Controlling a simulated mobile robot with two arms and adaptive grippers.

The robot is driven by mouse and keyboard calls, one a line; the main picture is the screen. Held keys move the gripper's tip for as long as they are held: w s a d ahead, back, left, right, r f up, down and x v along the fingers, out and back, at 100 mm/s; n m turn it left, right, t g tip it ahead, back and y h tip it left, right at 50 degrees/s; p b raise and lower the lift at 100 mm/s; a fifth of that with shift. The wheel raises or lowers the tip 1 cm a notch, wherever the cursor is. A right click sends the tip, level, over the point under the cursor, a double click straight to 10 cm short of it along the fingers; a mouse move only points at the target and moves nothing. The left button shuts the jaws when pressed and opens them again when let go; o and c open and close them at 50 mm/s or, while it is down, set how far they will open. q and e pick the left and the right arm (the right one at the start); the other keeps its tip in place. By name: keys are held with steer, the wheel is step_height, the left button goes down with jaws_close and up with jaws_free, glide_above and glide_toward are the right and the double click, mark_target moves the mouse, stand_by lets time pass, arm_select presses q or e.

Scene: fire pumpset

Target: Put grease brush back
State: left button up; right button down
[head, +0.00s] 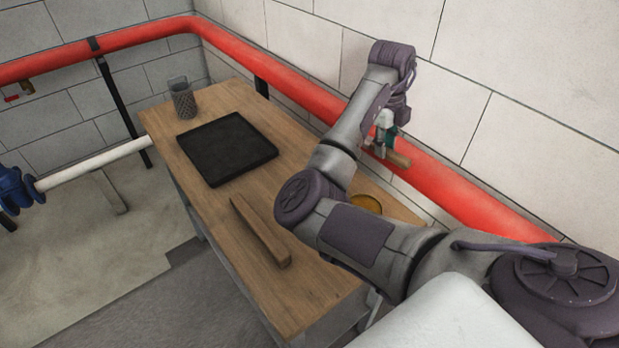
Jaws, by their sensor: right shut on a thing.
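My right arm reaches over the right side of the wooden table, and its gripper (383,138) is near the red pipe at the back wall. It is shut on what looks like the grease brush (398,158), of which a short brown wooden part shows beneath the fingers. The brush is held in front of the red pipe; the rest of it is hidden or too small to tell. A dark mesh cup (183,101) stands upright at the table's far left corner. My left gripper is not in view.
The wooden table (205,194) bears a flat black tray (228,149) and a long wooden bar (260,232). A yellow-brown round thing (367,204) is partly hidden behind my right arm. A thick red pipe (300,89) runs along the walls. Bare tabletop lies around the tray.

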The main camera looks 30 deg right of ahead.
steer(key=shift+m+y, duration=0.3)
steer(key=shift+y, duration=0.4)
steer(key=w+a+f, duration=0.2)
steer(key=w+a, duration=0.1)
steer(key=w+a+f, duration=0.2)
steer(key=w+a, duration=0.2)
steer(key=w+a+f, duration=0.2)
steer(key=w+a, duration=0.1)
steer(key=a, duration=0.1)
steer(key=shift+w+a+f, duration=0.25)
steer(key=shift+w+f, duration=0.05)
steer(key=shift+w, duration=0.1)
steer(key=shift+w+a+f, duration=0.15)
steer(key=shift+w+f, duration=0.05)
steer(key=shift+f, duration=0.2)
step_height(320, 180, down, 4)
steer(key=shift+r+p, duration=0.2)
steer(key=shift+p, duration=0.15)
steer(key=c, duration=1)
jaws_free()
step_height(320, 180, up, 12)
steer(key=shift+r+b, duration=0.1)
steer(key=shift+b, duration=0.35)
steer(key=shift+s, duration=0.1)
